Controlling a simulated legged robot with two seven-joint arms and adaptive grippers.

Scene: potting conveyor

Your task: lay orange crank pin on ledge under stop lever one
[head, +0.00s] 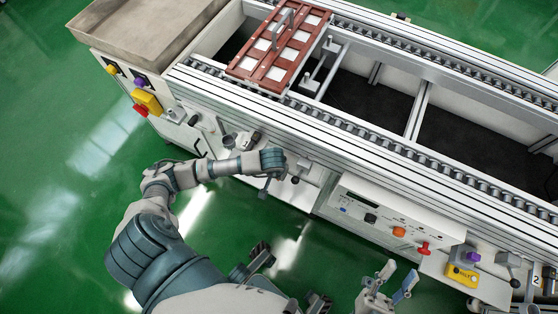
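An orange knob-like piece (399,231) shows on the white control panel (345,190) at the conveyor's front; I cannot tell whether it is the crank pin. A small lever with a dark knob (295,180) stands at the front side of the conveyor, beside my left wrist; its number is not readable. My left arm reaches to this front side, and my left gripper (266,187) is mostly hidden under the wrist, so its fingers are unclear. My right gripper (399,272) is low in the view, fingers apart and empty, in front of the panel. The ledge is not clearly visible.
A red-brown tray (247,66) with white squares and a metal handle sits across the conveyor rails (385,142). A red knob (423,247), a yellow box (461,276) and a label "2" (536,281) are at right. Green floor (60,190) is open at left.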

